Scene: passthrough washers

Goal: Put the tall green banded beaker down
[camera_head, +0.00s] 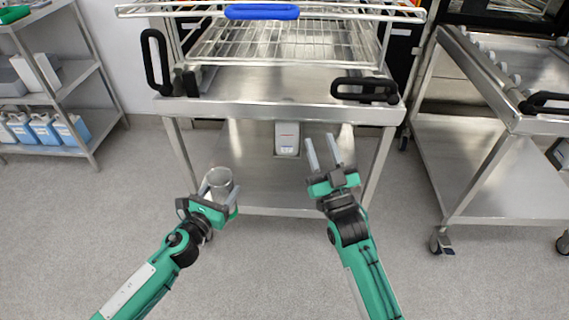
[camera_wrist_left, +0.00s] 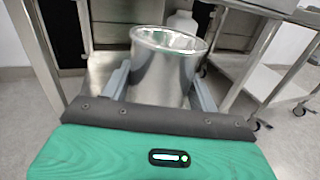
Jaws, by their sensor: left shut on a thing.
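My left gripper (camera_head: 218,192) is shut on a grey, silvery beaker (camera_head: 220,179), held upright in front of the steel cart at its left. In the left wrist view the beaker (camera_wrist_left: 164,72) stands between the two fingers, with its round rim up and its lower part hidden behind the gripper body. No green band shows on the part in view. My right gripper (camera_head: 322,140) is open and empty, with its two fingers apart in front of the cart's lower part.
The steel cart (camera_head: 270,85) carries a wire rack (camera_head: 280,42) with a blue handle (camera_head: 262,12); black handles stick out at its front. A white container (camera_head: 287,138) is under its top. A second cart (camera_head: 490,90) stands right, a shelf with blue-liquid jugs (camera_head: 42,130) left.

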